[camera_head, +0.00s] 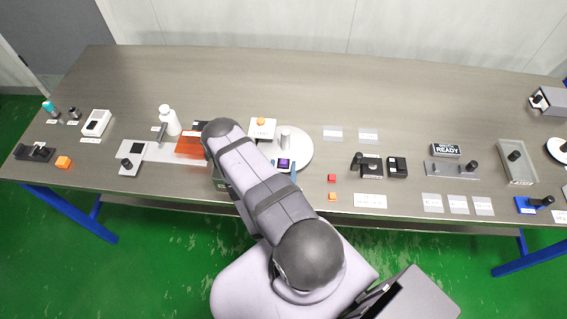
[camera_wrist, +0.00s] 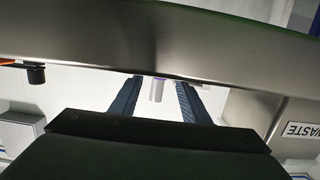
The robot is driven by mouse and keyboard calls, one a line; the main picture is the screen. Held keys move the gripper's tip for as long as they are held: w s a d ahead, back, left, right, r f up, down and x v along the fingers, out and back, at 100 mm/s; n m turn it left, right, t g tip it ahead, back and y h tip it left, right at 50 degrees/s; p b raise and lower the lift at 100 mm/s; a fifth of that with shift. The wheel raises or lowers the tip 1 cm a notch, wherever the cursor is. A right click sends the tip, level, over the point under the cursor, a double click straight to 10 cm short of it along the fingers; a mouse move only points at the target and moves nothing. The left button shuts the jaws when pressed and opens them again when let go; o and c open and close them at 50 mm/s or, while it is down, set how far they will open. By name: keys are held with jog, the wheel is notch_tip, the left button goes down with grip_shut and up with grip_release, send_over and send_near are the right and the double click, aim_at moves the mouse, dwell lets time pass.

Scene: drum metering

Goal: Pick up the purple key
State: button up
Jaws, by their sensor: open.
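A small dark block with a purple face (camera_head: 284,163) shows in the head view, in front of the round white plate; it is the only purple thing I make out, and it is too small to confirm as the key. My gripper (camera_wrist: 158,84) shows in the wrist view with its two dark blue fingers apart. A pale grey cylinder (camera_wrist: 156,92) appears in the gap between them, and I cannot tell how far beyond them it is. No purple shows in the wrist view. In the head view my arm hides part of the table just left of the purple face.
The round white plate (camera_head: 303,148) carries a grey cylinder. Red (camera_head: 332,178) and orange (camera_head: 333,196) blocks lie to its right. A white bottle (camera_head: 169,121) and an orange transparent tray (camera_head: 190,145) stand left of my arm. A "WASTE" label (camera_wrist: 302,131) shows in the wrist view. The table's back is clear.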

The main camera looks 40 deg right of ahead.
jog(key=shift+w+d+f, duration=0.1)
jog(key=shift+w+d, duration=0.4)
grip_shut()
notch_tip(320, 180, up, 10)
jog(key=p, duration=0.9)
jog(key=shift+w, duration=0.1)
